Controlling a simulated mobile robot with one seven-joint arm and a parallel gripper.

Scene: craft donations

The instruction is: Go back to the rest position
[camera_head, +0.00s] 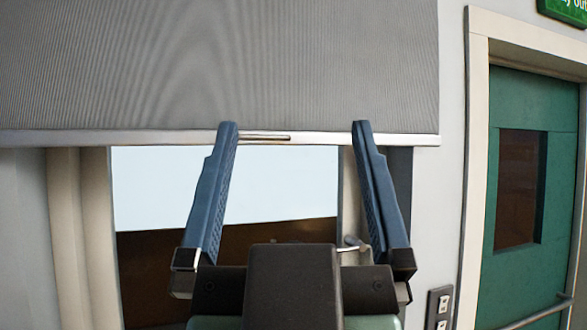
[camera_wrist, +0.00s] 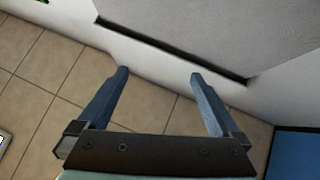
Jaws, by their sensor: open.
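My gripper (camera_head: 292,128) stands upright in the head view, in front of a window with a grey roller blind. Its two blue fingers are spread wide apart with nothing between them. In the wrist view my gripper (camera_wrist: 159,76) is also open and empty, with the tiled floor and the foot of a white wall beyond the fingers. No object is held.
The grey blind (camera_head: 200,65) covers the upper window. Tiled floor (camera_wrist: 35,75) lies at left in the wrist view. A blue surface (camera_wrist: 296,152) is at lower right.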

